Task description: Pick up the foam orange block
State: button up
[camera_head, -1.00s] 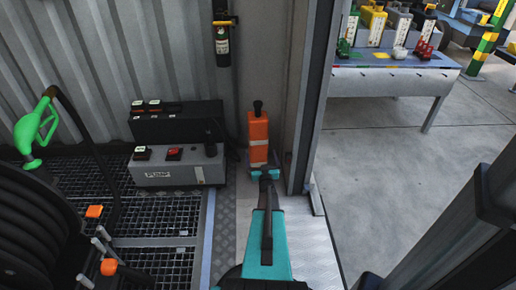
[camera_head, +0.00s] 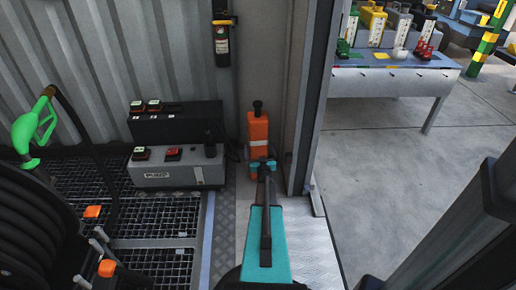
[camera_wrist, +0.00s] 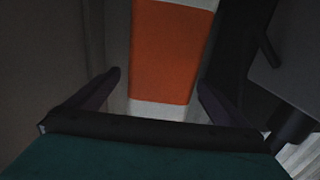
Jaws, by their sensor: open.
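The orange block (camera_head: 258,134) stands upright on the floor against the back wall, beside the door frame, with a black knob on top. In the wrist view its orange face (camera_wrist: 168,52) fills the middle, with pale bands above and below the orange. My gripper (camera_head: 263,164) is in front of the block's lower part and hides some of it. In the wrist view my gripper (camera_wrist: 158,90) is open, one finger to each side of the block's lower end. I cannot tell whether either finger touches it.
A grey pump box (camera_head: 175,176) and a black box (camera_head: 170,125) stand close on the left. The door frame (camera_head: 305,110) is close on the right. A hose reel (camera_head: 35,220) with a green nozzle (camera_head: 35,125) is at far left. A table (camera_head: 390,80) stands outside.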

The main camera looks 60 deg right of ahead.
jog(key=b+x, duration=0.2)
jog(key=x, duration=0.3)
jog(key=shift+c, duration=0.3)
dwell(0.4)
jog(key=c, duration=1.3)
jog(key=shift+r, duration=0.1)
notch_tip(320, 180, up, 10)
jog(key=p, duration=0.3)
jog(key=shift+w, duration=0.1)
